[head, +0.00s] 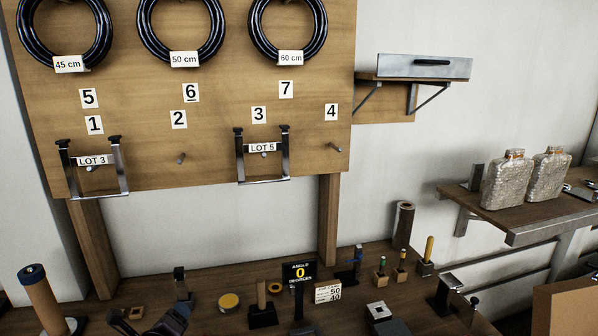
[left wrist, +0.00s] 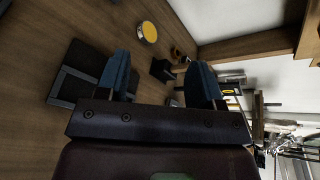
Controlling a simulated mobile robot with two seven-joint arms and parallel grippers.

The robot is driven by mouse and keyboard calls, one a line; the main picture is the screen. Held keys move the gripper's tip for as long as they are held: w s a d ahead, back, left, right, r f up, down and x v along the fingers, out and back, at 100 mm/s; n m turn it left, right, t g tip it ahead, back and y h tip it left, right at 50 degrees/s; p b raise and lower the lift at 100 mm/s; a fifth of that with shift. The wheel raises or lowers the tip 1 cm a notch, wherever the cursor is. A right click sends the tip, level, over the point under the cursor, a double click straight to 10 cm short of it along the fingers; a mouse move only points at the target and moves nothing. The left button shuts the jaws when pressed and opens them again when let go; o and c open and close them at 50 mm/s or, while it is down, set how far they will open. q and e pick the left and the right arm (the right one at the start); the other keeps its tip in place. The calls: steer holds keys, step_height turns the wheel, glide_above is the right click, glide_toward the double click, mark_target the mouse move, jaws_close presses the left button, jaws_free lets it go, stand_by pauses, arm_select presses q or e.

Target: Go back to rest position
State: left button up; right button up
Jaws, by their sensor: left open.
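My left gripper (left wrist: 163,77) is open in the left wrist view, its two blue fingertips apart with nothing held between them. In the head view, dark parts of my left gripper (head: 150,325) show at the bottom left, low over the workbench (head: 215,278); the picture edge cuts them off. A yellow round tin (left wrist: 148,31) lies on the bench beyond the fingertips, apart from them. It also shows in the head view (head: 229,301), to the right of the gripper. My right gripper is not seen.
A wooden board (head: 220,120) with black hose coils and metal brackets stands behind the bench. A brown cylinder with a blue top (head: 42,295) stands at left. A black angle sign (head: 299,275) and several small tools crowd the middle. A shelf (head: 500,215) with two bottles is at right.

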arm_select(q)
steer(key=s+d+f+n+h, duration=0.4)
steer(key=s+n, duration=0.4)
steer(key=n, duration=0.8)
steer(key=s+a+f+n+g+y, duration=0.1)
steer(key=s+f+n, duration=0.3)
steer(key=s, duration=0.5)
steer(key=s+a+f+n+g+y+b, duration=0.1)
steer(key=s+a+f+n, duration=0.1)
steer(key=s+f+n, duration=0.3)
steer(key=s+f, duration=0.3)
steer(key=s, duration=0.2)
steer(key=shift+y+b, duration=0.3)
steer(key=shift+y, duration=0.1)
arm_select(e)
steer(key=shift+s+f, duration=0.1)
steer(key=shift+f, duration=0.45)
